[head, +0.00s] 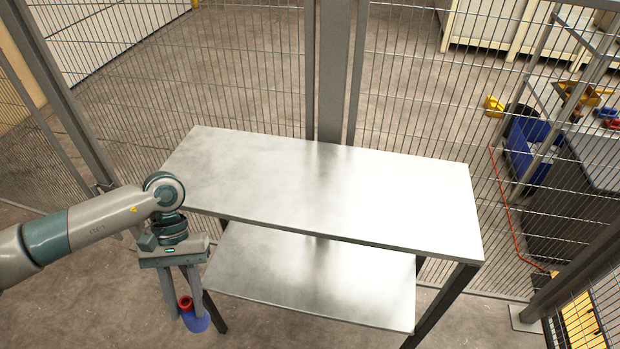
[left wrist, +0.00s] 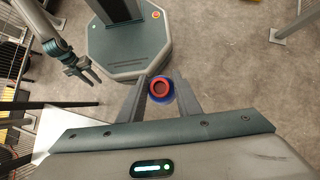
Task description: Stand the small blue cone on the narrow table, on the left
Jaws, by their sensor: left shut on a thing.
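The small blue cone (head: 199,322) has a red ring-shaped top. My left gripper (head: 190,304) points down and is shut on it, in front of the table's left end and below the height of its top. In the left wrist view the cone (left wrist: 160,89) sits between the two fingers, its red rim facing the camera. The narrow table (head: 330,190) has a bare metal top. My right gripper (left wrist: 90,77) shows only in the left wrist view, its fingers apart and empty, away from the cone.
A lower metal shelf (head: 310,283) under the table top is also bare. A wire mesh fence (head: 230,60) with grey posts stands behind the table. Beyond it at right are a blue bin (head: 527,150) and a bench. The left part of the table top is free.

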